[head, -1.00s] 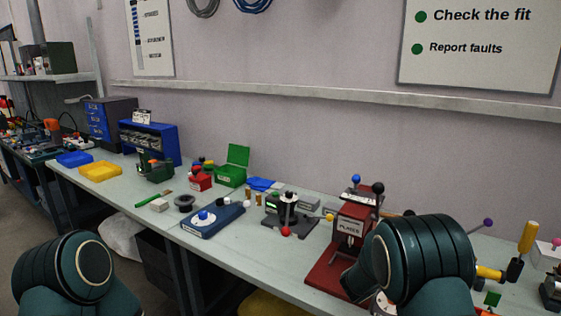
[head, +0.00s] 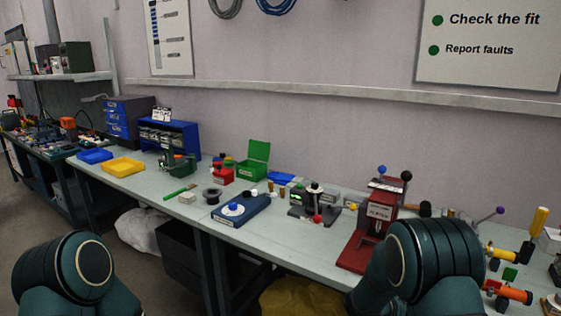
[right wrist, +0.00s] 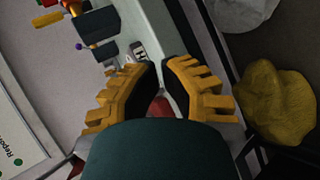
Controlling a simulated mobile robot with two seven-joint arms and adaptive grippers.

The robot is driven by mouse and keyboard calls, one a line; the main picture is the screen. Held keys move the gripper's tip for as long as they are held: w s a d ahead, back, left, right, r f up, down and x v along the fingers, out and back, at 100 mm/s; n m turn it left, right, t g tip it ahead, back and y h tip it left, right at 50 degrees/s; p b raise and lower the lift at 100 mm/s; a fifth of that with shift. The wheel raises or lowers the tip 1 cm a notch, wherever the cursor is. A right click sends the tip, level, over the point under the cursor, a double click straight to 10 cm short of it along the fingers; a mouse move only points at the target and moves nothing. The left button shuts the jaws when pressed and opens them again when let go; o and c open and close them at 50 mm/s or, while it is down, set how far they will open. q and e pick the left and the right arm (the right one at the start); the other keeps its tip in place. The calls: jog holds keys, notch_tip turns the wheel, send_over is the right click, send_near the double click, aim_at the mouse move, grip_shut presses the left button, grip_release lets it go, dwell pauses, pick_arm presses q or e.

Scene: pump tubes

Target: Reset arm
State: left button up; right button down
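My right gripper (right wrist: 159,64) shows in the right wrist view with two yellow-backed fingers with black pads. Its tips are a short gap apart, with nothing held between them. A red part (right wrist: 160,107) shows behind, between the fingers. In the head view only a rounded dark green joint of each of my arms shows, at the lower left and lower right. Neither gripper is visible there. My left gripper is in no view.
A long pale workbench (head: 285,249) runs along the wall. It bears a red press (head: 381,212), a blue base (head: 241,210), a green open box (head: 254,162) and yellow and blue trays. My right arm hides part of the bench by the press. A yellow bag (head: 300,298) lies below.

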jog(key=s+a+f+g+y, duration=0.55)
jog(key=s+a+f, duration=0.25)
jog(key=s+f, duration=0.45)
jog(key=s+a+f+m+t+y, duration=0.1)
jog(key=s+a+m+t+y, duration=0.1)
jog(key=s+a+m+y, duration=0.4)
jog(key=s+a+y, duration=0.3)
jog(key=s+a, duration=0.3)
jog(key=a, duration=0.3)
jog(key=shift+a+f, duration=0.15)
jog(key=shift+a, duration=0.15)
